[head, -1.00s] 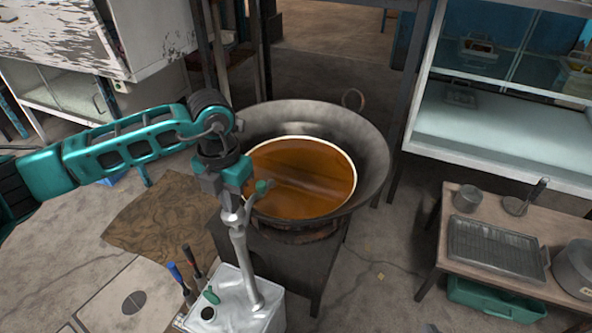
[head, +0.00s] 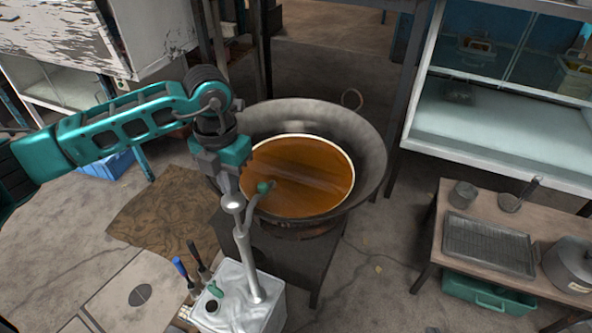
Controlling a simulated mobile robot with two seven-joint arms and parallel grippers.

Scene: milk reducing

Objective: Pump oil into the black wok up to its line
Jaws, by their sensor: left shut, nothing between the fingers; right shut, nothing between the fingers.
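The black wok (head: 368,148) stands on a dark stove, with a broad pool of orange-brown oil (head: 310,190) in it. A pale line (head: 318,139) rings the pool, and the oil appears to reach close to it. A silver oil can (head: 262,318) stands in front of the stove. Its upright pump (head: 244,255) has a round metal knob (head: 232,202) and a green-tipped spout (head: 265,187) over the wok's near left side. My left gripper (head: 230,188) points down, shut and empty, just above or touching the knob; I cannot tell which. My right gripper is out of view.
A wooden table (head: 425,268) at the right holds a rack tray (head: 490,245), a lidded pot (head: 572,265) and a small cup (head: 463,195). Two tools with blue and dark handles (head: 181,268) stand beside the can. A brown mat (head: 160,215) lies left of the stove.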

